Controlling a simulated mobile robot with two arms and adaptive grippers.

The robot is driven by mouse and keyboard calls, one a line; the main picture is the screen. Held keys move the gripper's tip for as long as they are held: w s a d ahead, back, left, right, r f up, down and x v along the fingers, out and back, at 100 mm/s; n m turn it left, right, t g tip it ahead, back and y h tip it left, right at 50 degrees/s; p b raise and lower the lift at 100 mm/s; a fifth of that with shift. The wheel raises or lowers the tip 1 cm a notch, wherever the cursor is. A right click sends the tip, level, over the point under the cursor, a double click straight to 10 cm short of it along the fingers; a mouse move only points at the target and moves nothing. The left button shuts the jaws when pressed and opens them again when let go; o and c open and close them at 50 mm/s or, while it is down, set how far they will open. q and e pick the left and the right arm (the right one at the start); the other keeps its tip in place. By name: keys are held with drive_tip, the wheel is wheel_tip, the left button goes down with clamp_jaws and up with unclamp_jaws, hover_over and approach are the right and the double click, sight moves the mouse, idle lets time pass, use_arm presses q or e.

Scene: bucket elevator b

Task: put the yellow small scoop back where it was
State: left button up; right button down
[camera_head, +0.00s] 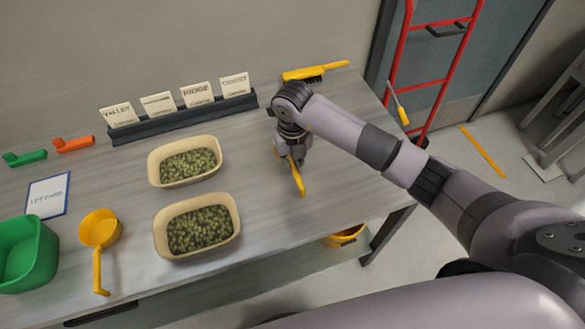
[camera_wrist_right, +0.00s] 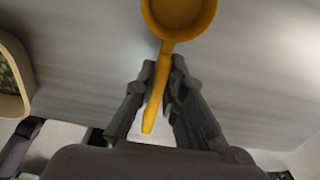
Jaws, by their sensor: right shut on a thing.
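My right gripper (camera_head: 292,160) is shut on the handle of a yellow scoop (camera_head: 297,181), over the right part of the table. In the wrist view the scoop's round bowl (camera_wrist_right: 180,14) lies beyond the fingertips (camera_wrist_right: 163,72), and the handle runs back between them. In the head view my gripper hides the bowl, and I cannot tell whether the scoop touches the table. Another yellow scoop (camera_head: 100,230) lies at the table's left, its handle pointing to the front edge. My left gripper is not in view.
Two cream tubs of green pellets (camera_head: 212,145) (camera_head: 160,238) stand left of my gripper. A card rack (camera_head: 185,121) and yellow brush (camera_head: 315,71) lie behind. A green bin (camera_head: 53,245), lot card (camera_head: 48,194), and green (camera_head: 25,158) and orange (camera_head: 73,145) scoops are left.

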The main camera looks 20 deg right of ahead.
sight(292, 180)
wheel_tip(292, 180, down, 3)
idle(0.3)
drive_tip(key=shift+f, duration=0.2)
drive_tip(key=c, duration=1.7)
unclamp_jaws()
drive_tip(key=shift+o, duration=0.2)
drive_tip(key=shift+r, duration=0.1)
